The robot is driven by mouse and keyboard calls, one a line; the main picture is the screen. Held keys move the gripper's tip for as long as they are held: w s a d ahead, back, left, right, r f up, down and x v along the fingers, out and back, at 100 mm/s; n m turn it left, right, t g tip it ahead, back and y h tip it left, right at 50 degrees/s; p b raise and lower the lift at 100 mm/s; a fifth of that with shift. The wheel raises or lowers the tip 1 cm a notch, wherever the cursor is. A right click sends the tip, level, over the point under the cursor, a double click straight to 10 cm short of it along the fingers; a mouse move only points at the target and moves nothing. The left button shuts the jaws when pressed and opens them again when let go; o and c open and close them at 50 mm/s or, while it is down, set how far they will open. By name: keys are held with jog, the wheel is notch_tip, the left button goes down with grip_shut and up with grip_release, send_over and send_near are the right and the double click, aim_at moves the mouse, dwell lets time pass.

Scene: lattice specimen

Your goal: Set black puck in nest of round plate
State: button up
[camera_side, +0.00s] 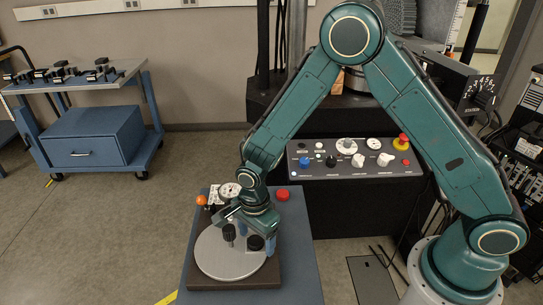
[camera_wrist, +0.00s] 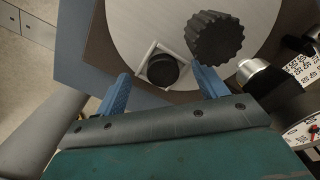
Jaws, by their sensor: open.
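The round plate (camera_side: 222,264) is a pale grey disc on a dark square base; it also fills the top of the wrist view (camera_wrist: 130,22). The black puck (camera_wrist: 162,70) lies inside a white square frame, the nest (camera_wrist: 143,56), near the plate's edge. In the side view the puck (camera_side: 256,243) shows at the plate's right part. My gripper (camera_wrist: 161,76) is open, its blue fingers on either side of the nest and apart from the puck. In the side view my gripper (camera_side: 256,238) is low over the plate and partly hides the nest.
A black ribbed knob (camera_wrist: 215,38) stands on the plate close to the right finger. An orange ball (camera_side: 201,200), a dial gauge (camera_side: 230,190) and a red button (camera_side: 282,195) are behind the plate. A control panel (camera_side: 340,172) stands further back.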

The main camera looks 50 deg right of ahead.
aim_at(256, 241)
jog(key=shift+f, duration=0.1)
dwell(0.3)
jog(key=shift+w+r, duration=0.15)
jog(key=shift+r, duration=2.4)
notch_tip(256, 241, up, 14)
jog(key=shift+f, duration=0.1)
dwell(0.9)
